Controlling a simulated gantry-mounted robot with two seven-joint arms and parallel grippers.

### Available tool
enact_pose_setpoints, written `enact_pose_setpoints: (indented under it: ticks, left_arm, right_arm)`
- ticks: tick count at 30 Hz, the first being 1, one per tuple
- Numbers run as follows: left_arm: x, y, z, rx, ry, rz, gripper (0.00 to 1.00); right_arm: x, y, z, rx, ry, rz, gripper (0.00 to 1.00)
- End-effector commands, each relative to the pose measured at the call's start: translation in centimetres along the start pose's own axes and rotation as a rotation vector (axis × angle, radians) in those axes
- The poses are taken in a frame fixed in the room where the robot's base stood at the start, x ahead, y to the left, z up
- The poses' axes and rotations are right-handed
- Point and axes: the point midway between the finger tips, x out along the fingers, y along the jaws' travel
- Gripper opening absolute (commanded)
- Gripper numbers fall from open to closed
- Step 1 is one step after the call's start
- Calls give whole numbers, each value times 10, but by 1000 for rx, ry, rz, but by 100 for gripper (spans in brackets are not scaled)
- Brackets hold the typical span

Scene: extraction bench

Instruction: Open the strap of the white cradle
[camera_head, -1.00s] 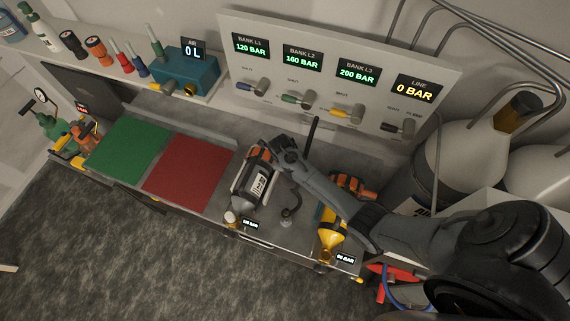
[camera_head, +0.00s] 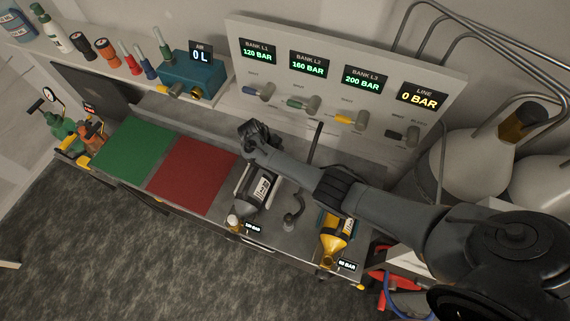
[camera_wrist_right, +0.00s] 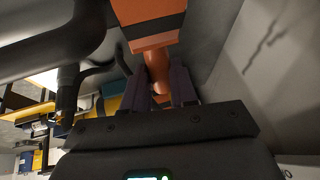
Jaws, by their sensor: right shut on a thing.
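The white cradle (camera_head: 242,182) stands on the bench right of the red mat and holds a dark grey cylinder (camera_head: 256,192) with a pale label. My right gripper (camera_head: 250,138) is at the far end of this cradle; my wrist and forearm hide that end. Whether the strap is fastened cannot be told. My left gripper is out of view.
A dark hook-shaped post (camera_head: 293,212) stands between the cylinders. The valve panel (camera_head: 330,92) rises behind. The green mat (camera_head: 133,150) and red mat (camera_head: 192,174) are clear.

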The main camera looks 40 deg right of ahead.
Motion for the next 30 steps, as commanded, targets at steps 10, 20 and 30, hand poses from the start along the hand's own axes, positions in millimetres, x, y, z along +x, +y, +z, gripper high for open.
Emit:
enact_pose_setpoints:
  ticks: [10, 20, 30]
  left_arm:
    - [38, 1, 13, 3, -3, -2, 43]
    - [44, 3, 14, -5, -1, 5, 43]
    - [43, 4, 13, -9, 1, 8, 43]
  right_arm:
    - [-19, -4, 10, -27, 142, -1, 0]
    - [-26, -5, 10, -36, 176, -1, 0]
    - [-26, -5, 10, -37, 175, -1, 38]
